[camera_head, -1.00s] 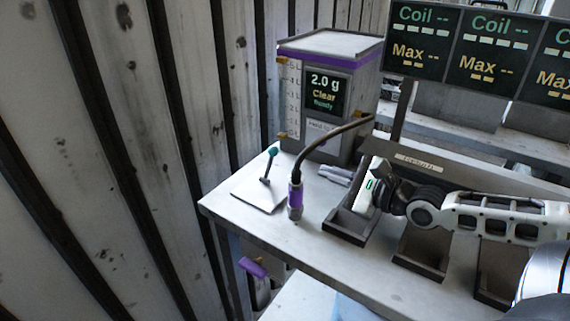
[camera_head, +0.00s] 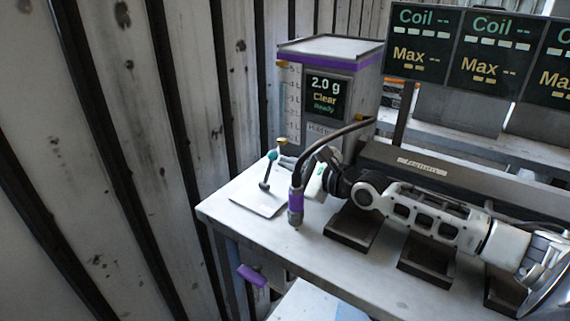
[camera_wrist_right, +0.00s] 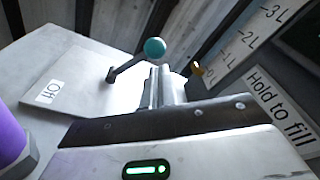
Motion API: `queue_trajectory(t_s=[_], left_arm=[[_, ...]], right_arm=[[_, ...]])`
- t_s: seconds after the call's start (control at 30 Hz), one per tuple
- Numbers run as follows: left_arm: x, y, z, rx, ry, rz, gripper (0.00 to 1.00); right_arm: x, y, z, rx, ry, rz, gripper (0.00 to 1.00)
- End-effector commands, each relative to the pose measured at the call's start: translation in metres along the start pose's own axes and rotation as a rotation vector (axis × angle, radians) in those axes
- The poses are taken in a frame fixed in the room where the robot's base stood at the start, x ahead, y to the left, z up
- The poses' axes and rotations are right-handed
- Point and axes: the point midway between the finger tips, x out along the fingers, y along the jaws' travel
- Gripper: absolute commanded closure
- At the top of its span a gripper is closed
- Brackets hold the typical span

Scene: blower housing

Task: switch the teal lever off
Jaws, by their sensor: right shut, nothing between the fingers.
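The teal lever has a round teal knob (camera_head: 272,155) on a dark stem, rising from a white plate (camera_head: 256,201) at the left end of the bench. In the right wrist view the knob (camera_wrist_right: 154,47) leans away from the side of the plate marked "Off" (camera_wrist_right: 50,91). My right gripper (camera_head: 284,160) is just right of the knob, partly hidden behind the purple nozzle and cable. In the wrist view its fingers (camera_wrist_right: 160,84) are together and empty, close to the knob; I cannot tell whether they touch it. My left gripper is not in view.
A grey dispenser (camera_head: 358,90) reading "2.0 g Clear Ready" stands behind. Dark trays (camera_head: 352,232) line the bench to the right. A ribbed wall is at left.

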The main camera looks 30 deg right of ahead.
Motion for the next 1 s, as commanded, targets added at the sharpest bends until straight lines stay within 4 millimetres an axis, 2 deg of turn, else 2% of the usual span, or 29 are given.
queue_trajectory(t_s=[0.1, 0.27, 0.57, 0.8, 1.0], left_arm=[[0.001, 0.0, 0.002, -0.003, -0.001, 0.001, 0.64], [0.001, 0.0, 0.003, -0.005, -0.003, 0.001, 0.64], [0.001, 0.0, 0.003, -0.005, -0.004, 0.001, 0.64], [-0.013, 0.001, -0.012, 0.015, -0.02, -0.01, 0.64], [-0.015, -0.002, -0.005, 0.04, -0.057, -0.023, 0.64]], right_arm=[[0.01, 0.0, 0.001, 0.0, -0.001, -0.001, 1.0], [0.015, 0.0, 0.0, -0.001, 0.0, 0.001, 1.0], [0.015, 0.0, 0.001, -0.001, 0.0, 0.001, 1.0], [0.013, -0.003, 0.014, -0.105, -0.001, -0.015, 1.0], [0.012, 0.0, 0.02, -0.134, 0.0, -0.02, 1.0]])
